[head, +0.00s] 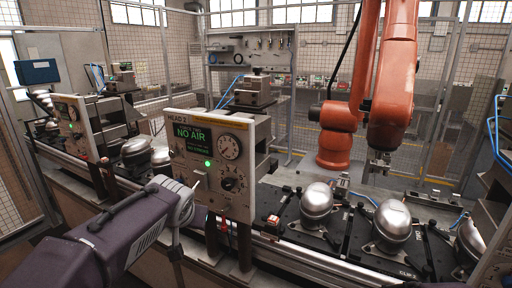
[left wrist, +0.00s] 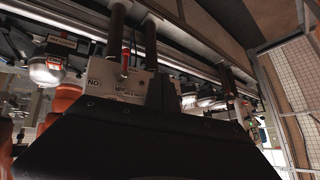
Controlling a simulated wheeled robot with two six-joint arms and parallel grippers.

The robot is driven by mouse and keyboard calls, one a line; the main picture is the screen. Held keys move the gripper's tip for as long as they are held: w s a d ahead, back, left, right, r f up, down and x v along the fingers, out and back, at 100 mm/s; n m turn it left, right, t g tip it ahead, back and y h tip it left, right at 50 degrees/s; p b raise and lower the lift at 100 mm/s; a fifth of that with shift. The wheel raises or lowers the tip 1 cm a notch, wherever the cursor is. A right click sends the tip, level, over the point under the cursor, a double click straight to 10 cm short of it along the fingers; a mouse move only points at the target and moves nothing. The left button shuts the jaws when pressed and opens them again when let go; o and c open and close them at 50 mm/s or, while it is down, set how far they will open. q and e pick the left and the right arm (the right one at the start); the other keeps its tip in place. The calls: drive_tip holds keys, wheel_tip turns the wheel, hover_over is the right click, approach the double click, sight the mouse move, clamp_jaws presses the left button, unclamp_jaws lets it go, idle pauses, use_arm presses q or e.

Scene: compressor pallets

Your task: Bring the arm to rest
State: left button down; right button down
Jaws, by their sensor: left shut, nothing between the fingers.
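My left arm (head: 110,240) comes in from the lower left of the head view, with a dark purple link. My left gripper (head: 186,208) is at its grey end, just in front and to the left of the panel marked HEAD 2 (head: 208,152). It looks shut, and I see nothing held in it. Its fingertips are hard to make out. In the left wrist view a large dark shape fills the lower middle, and a light panel (left wrist: 122,82) stands close behind it. My right gripper is in neither view.
The HEAD 2 panel reads NO AIR and has a green light. Silver domed compressors (head: 317,198) sit on dark pallets along the conveyor to the right. A second panel (head: 72,128) stands at left. An orange robot arm (head: 392,80) hangs over the far side. Mesh fencing encloses the cell.

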use_arm(q)
drive_tip(key=s+d+f+g+h, duration=0.1)
drive_tip(key=s+d+f+g, duration=0.1)
drive_tip(key=s+f, duration=0.7)
drive_tip(key=s+d+f+g+h, duration=0.1)
drive_tip(key=s+f+g, duration=0.3)
drive_tip(key=s+f, duration=0.5)
wheel_tip(320, 180, down, 6)
drive_tip(key=shift+d+r+g+h, duration=0.15)
drive_tip(key=shift+d+g+h, duration=0.25)
drive_tip(key=shift+d, duration=0.15)
drive_tip(key=shift+w, duration=0.1)
